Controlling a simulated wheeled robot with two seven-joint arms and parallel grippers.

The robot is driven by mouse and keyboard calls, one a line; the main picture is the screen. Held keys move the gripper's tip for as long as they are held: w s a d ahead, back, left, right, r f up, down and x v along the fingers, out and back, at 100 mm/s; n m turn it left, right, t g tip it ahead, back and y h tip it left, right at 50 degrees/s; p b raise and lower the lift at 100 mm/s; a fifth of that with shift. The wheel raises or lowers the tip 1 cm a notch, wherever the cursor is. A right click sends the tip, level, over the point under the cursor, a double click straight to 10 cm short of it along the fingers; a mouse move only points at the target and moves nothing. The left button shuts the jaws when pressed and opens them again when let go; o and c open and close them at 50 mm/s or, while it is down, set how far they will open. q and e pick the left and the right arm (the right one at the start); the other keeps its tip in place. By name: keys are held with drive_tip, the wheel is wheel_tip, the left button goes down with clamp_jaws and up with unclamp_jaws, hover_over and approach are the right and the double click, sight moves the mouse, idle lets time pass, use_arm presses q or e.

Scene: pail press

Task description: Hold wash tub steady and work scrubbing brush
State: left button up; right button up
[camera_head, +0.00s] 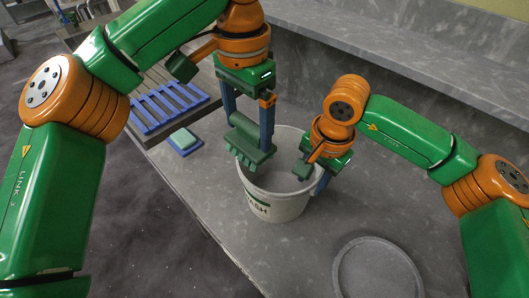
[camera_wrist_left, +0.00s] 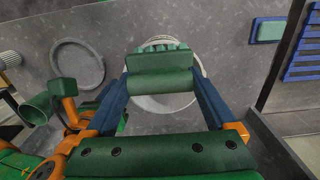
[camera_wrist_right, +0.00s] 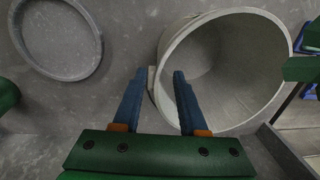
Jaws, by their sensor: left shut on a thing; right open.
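The pale grey wash tub (camera_head: 268,207) stands upright on the grey counter, with a dark label partly reading "ASH". My left gripper (camera_head: 248,138) is shut on the green scrubbing brush (camera_head: 249,146), bristles down, over the left part of the tub's opening. In the left wrist view the brush (camera_wrist_left: 160,75) lies across between the fingers, with the tub rim behind it. My right gripper (camera_head: 312,175) is open at the tub's right rim. In the right wrist view one finger lies outside the tub wall (camera_wrist_right: 165,60) and the other overlaps the opening; contact cannot be told.
A round grey dish (camera_head: 345,270) lies on the counter at lower right. A blue slatted rack (camera_head: 168,107) and a blue soap dish (camera_head: 186,149) with a green bar (camera_head: 182,138) are at the left. A raised grey ledge (camera_head: 400,70) runs along the back.

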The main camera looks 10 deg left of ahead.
sight(301, 205)
drive_tip(key=f, duration=1)
drive_tip(key=shift+w+a+f, duration=0.2)
drive_tip(key=shift+w+a, duration=0.05)
drive_tip(key=shift+a, duration=0.1)
drive_tip(key=shift+s, duration=0.1)
clamp_jaws()
idle(2.6)
